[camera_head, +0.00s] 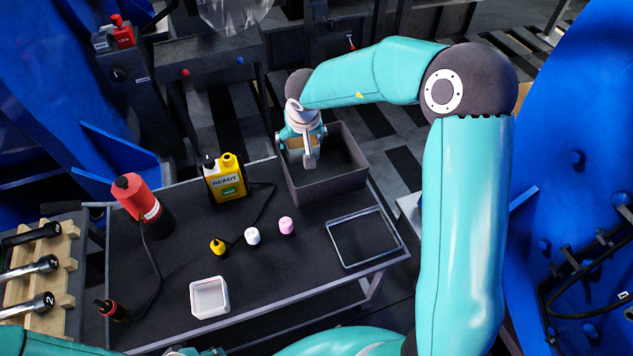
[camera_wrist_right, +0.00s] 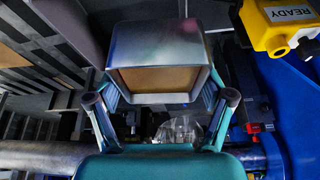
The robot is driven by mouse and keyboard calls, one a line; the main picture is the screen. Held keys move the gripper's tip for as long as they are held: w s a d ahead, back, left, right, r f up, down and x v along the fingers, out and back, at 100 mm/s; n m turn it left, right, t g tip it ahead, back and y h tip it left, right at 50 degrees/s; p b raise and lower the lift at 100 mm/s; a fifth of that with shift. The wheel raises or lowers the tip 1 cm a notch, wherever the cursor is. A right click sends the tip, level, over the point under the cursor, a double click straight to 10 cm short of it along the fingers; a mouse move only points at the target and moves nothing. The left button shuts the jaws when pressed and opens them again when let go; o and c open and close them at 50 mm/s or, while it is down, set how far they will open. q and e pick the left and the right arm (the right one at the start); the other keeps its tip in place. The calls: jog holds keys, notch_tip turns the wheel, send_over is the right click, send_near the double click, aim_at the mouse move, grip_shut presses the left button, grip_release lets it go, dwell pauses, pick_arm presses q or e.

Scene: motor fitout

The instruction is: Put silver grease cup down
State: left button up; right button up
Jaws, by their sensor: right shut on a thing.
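The silver grease cup (camera_wrist_right: 160,38) is a square metal cup with a tan face, held between the two fingers of my right gripper (camera_wrist_right: 160,97). In the head view only a small tan part of the cup (camera_head: 296,143) shows; the gripper hides the rest. My right gripper (camera_head: 303,146) is shut on the cup over the open grey bin (camera_head: 333,187) at the table's back right. I cannot tell whether the cup touches the bin. My left gripper is not in view; only part of my left arm shows at the bottom left.
The dark table (camera_head: 180,258) holds a yellow READY unit (camera_head: 226,183), a red cylinder (camera_head: 136,197), a white square dish (camera_head: 209,297), a shallow silver-rimmed tray (camera_head: 334,247), and small white (camera_head: 252,236) and pink (camera_head: 286,225) pieces. A tool rack (camera_head: 62,246) stands left. The front middle is clear.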

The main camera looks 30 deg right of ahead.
aim_at(313, 139)
jog(key=d+m+b, duration=0.1)
jog(key=w+d+m+b, duration=0.1)
jog(key=d+r+h+b, duration=0.1)
jog(key=d, duration=0.1)
jog(key=shift+w+d+r+m+b, duration=0.1)
jog(key=shift+w+m+b, duration=0.25)
jog(key=shift+m, duration=0.05)
jog(key=shift+d+g, duration=0.1)
jog(key=shift+g, duration=0.2)
notch_tip(313, 139, down, 19)
jog(key=b, duration=0.8)
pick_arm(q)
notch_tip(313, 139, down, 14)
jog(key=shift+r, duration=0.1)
pick_arm(e)
jog(key=o, duration=1)
jog(key=shift+o, duration=0.2)
